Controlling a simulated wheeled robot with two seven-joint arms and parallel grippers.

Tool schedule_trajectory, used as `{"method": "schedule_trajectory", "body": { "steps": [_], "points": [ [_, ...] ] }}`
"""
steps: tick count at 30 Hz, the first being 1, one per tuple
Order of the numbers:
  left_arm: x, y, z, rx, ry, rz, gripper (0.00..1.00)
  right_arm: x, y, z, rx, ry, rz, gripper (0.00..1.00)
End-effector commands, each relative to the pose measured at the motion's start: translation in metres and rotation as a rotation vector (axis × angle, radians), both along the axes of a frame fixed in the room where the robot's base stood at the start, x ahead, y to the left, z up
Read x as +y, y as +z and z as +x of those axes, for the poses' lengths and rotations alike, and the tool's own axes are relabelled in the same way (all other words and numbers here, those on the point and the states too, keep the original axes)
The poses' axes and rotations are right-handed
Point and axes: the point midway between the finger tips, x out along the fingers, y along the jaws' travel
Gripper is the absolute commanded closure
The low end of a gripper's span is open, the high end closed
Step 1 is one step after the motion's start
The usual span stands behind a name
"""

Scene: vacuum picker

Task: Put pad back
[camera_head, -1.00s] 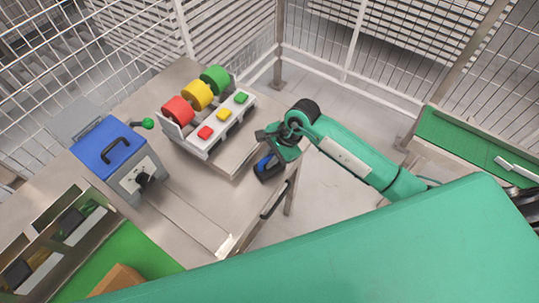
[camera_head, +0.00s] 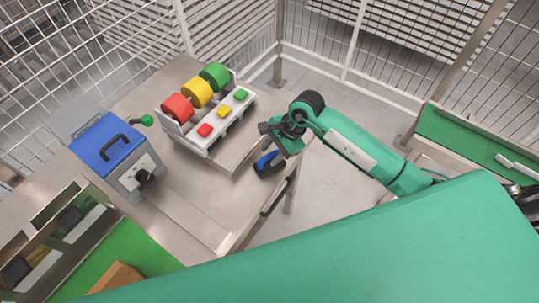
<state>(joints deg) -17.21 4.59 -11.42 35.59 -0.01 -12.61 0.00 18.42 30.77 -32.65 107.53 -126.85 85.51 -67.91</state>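A small dark piece with a blue top (camera_head: 268,163), which may be the pad, shows at the right edge of the metal table (camera_head: 185,205), just below my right gripper. My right gripper (camera_head: 276,146) is on the green arm reaching in from the right. Its fingers are small and partly hidden by its own wrist, so I cannot tell whether they hold the dark piece. My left gripper is not in view.
A white box with green, yellow and red buttons (camera_head: 225,112) and matching coloured rollers stands at the back. A blue-lidded machine (camera_head: 110,143) stands at left. A cardboard box (camera_head: 117,278) lies on a green surface at lower left. Mesh fencing (camera_head: 255,40) closes the back.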

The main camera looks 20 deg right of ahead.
Motion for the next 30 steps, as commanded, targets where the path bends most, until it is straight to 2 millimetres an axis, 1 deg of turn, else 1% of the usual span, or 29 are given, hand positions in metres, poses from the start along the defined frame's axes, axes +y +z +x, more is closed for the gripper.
{"method": "schedule_trajectory", "body": {
  "steps": [1, 9, 12, 15, 21, 30],
  "points": [
    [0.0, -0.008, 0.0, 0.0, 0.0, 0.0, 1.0, -0.006, 0.007, 0.0, -0.007, 0.002, -0.003, 0.62],
    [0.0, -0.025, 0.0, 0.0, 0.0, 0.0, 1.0, -0.03, 0.06, -0.005, -0.005, 0.002, -0.003, 0.62],
    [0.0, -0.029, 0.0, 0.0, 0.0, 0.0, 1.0, -0.036, 0.075, -0.006, -0.003, 0.001, -0.001, 0.62],
    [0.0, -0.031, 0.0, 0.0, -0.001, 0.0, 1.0, -0.04, 0.084, -0.007, -0.001, 0.002, -0.001, 0.62],
    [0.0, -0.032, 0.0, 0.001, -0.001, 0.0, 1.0, -0.042, 0.092, -0.008, 0.0, 0.001, 0.0, 0.62],
    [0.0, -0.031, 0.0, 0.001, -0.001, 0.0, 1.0, -0.042, 0.092, -0.008, 0.0, 0.001, 0.0, 0.62]
  ]
}}
